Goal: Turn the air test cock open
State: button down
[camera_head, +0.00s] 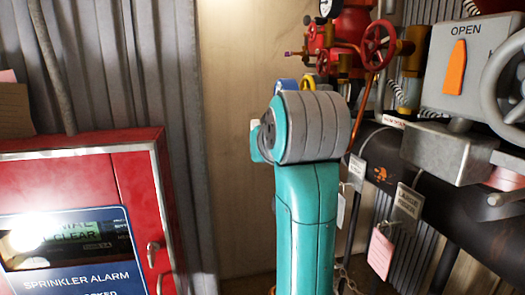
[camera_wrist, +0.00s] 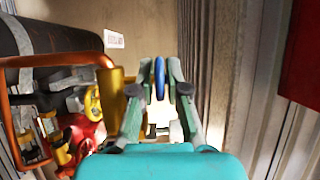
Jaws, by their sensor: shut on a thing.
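A thin blue handle (camera_wrist: 159,78), seen edge-on, stands between the two fingers of my gripper (camera_wrist: 160,68) in the wrist view. The fingers are closed around it. It appears to be the air test cock's handle, though no label on it can be read. In the head view a blue piece (camera_head: 286,84) shows just above my teal and grey arm, beside a yellow handle (camera_head: 308,82). My arm hides the gripper and the cock body there.
Red valves with a red handwheel (camera_head: 378,45) stand behind my arm. A grey box marked OPEN with an orange pointer (camera_head: 456,68) and a dark pipe (camera_head: 465,215) with hanging tags are at right. A red sprinkler alarm panel (camera_head: 85,165) stands at left.

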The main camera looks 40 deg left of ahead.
jog(key=shift+g+h, duration=0.7)
jog(key=c, duration=1.4)
grip_release()
jog(key=shift+c, duration=0.2)
jog(key=shift+f, duration=0.1)
